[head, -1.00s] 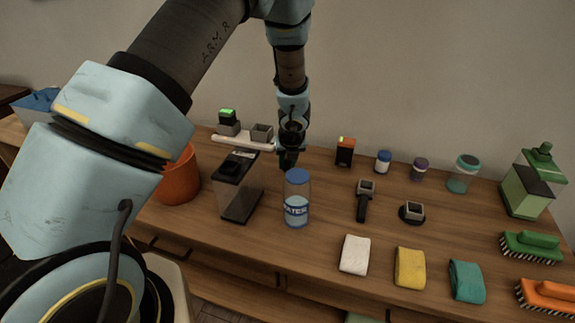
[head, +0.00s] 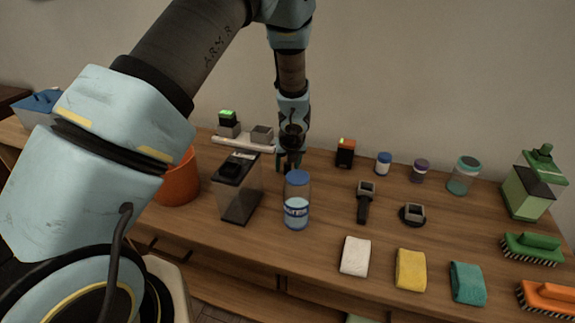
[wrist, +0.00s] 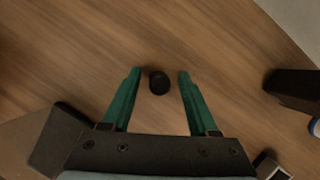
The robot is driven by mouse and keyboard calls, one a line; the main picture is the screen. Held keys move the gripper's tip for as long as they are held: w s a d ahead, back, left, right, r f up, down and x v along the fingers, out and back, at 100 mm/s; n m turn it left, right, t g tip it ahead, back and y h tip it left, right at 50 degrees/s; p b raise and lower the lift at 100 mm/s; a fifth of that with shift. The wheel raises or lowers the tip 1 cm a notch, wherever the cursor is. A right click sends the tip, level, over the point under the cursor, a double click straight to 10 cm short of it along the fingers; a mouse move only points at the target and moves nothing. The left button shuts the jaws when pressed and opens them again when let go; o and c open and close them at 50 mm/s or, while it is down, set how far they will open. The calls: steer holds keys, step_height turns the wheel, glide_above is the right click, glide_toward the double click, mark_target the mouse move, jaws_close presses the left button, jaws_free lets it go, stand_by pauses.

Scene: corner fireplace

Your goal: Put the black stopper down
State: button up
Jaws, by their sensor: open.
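The black stopper (wrist: 159,82) is a small round dark piece on the wooden table (wrist: 90,75). In the wrist view it lies between the two green fingers of my gripper (wrist: 160,74), with a gap on each side. The fingers are spread and hold nothing. In the head view my gripper (head: 290,163) points down at the table behind the water bottle (head: 297,205). I cannot make out the stopper in the head view.
A white rack (head: 243,143) with small boxes is close by my gripper's left. A black-and-orange box (head: 346,153) stands to its right. Cloths and brushes lie at the front right.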

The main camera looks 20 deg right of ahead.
steer(key=v, duration=1.2)
steer(key=shift+p, duration=0.4)
steer(key=shift+s, duration=0.1)
